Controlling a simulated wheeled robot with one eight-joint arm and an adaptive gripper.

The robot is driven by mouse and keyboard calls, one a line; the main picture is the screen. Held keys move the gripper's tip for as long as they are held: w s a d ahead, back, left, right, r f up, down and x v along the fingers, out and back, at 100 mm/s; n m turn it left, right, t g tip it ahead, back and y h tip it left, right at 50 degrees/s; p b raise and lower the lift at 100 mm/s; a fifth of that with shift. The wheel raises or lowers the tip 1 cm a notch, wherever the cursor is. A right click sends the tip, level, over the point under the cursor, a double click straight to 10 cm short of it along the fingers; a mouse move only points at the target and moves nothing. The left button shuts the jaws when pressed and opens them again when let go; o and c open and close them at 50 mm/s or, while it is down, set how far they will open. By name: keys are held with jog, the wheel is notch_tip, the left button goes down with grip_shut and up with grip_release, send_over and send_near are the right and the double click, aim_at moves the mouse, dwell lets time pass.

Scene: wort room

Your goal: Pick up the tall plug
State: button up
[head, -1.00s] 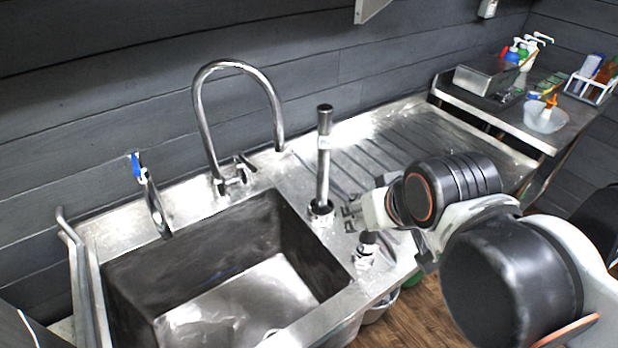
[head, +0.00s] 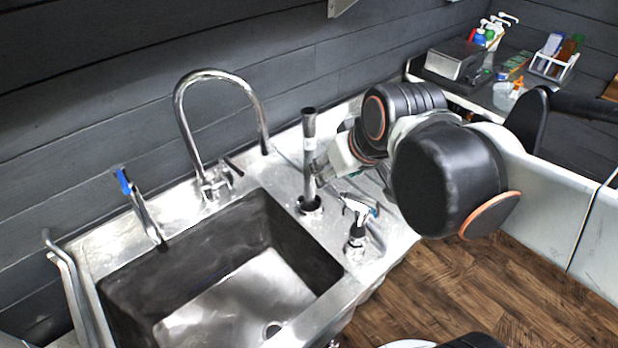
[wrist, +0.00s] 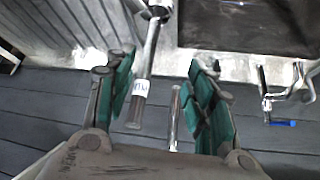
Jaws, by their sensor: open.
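The tall plug (head: 309,160) is an upright metal tube with a dark top and a white label, standing at the right rim of the sink. In the wrist view the tall plug (wrist: 145,85) shows between the spread green-padded fingers, closer to the left one. My gripper (wrist: 160,95) is open and empty. In the head view my gripper (head: 322,168) is at the right side of the tube, around its middle height. Whether a finger touches it I cannot tell; the fingers are partly hidden.
A spray bottle (head: 357,225) stands just right of the plug, close below my arm. The curved tap (head: 222,78) rises behind the sink (head: 100,283). A side shelf (head: 470,92) with bottles is at the back right. The dark wall runs behind.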

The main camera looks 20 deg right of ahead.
jog(key=w+r+n+p, duration=0.2)
jog(key=w+r+p, duration=0.6)
jog(key=r+n+g+y+p, duration=0.1)
jog(key=n+g+y+p, duration=0.2)
jog(key=p, duration=0.7)
send_over(316, 113)
jog(key=s+d, duration=0.2)
jog(key=n, duration=0.1)
jog(key=shift+h, duration=0.4)
jog(key=x, duration=0.4)
jog(key=b+x, duration=0.1)
jog(key=x, duration=0.2)
jog(key=shift+a+f, duration=0.3)
jog(key=shift+a, duration=0.05)
jog(key=f, duration=0.1)
jog(key=w+a+f, duration=0.1)
jog(key=w+f, duration=0.1)
jog(key=f, duration=0.1)
jog(key=shift+w+a, duration=0.2)
jog(key=shift+a, duration=0.15)
jog(key=shift+a+f, duration=0.1)
jog(key=shift+f, duration=0.2)
grip_shut()
